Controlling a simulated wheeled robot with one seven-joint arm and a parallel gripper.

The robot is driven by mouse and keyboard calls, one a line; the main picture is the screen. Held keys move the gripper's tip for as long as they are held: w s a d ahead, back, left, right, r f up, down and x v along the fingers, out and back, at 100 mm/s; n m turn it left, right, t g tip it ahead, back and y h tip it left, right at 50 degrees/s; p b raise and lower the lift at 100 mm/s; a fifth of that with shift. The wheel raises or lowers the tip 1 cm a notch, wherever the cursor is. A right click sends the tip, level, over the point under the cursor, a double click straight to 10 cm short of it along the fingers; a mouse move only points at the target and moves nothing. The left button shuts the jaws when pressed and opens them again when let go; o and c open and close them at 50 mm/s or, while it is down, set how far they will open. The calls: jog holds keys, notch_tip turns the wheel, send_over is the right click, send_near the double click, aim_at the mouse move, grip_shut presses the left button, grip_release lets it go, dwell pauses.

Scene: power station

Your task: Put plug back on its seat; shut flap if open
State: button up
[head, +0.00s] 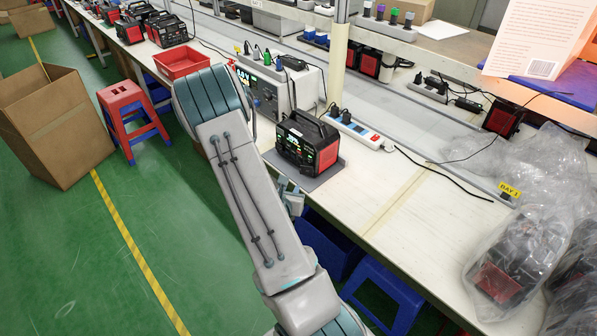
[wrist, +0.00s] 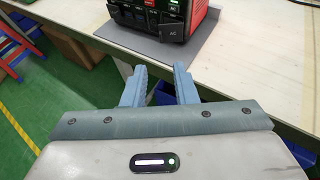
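The black and red power station (head: 308,143) stands upright on a grey mat (head: 325,175) near the workbench's front edge. In the wrist view the lower front of the power station (wrist: 150,18) shows at the top. A dark square flap marked AC (wrist: 173,32) sits low on its front; I cannot tell for certain whether it is open or shut. I cannot make out a loose plug or its seat. My gripper (wrist: 160,70) is open and empty, its two blue-grey fingers apart, short of the mat. In the head view my arm partly hides my gripper (head: 294,200).
A white power strip (head: 358,132) lies behind the power station. A white instrument (head: 275,85) and a red tray (head: 182,62) stand to the left. Bagged units (head: 510,255) sit at right. Blue bins and a blue stool (head: 385,290) are under the bench.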

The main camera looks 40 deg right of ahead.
aim_at(306, 172)
jog(key=p+x, duration=0.2)
jog(key=x, duration=1)
jog(key=shift+w+d, duration=0.25)
jog(key=shift+d, duration=0.1)
grip_shut()
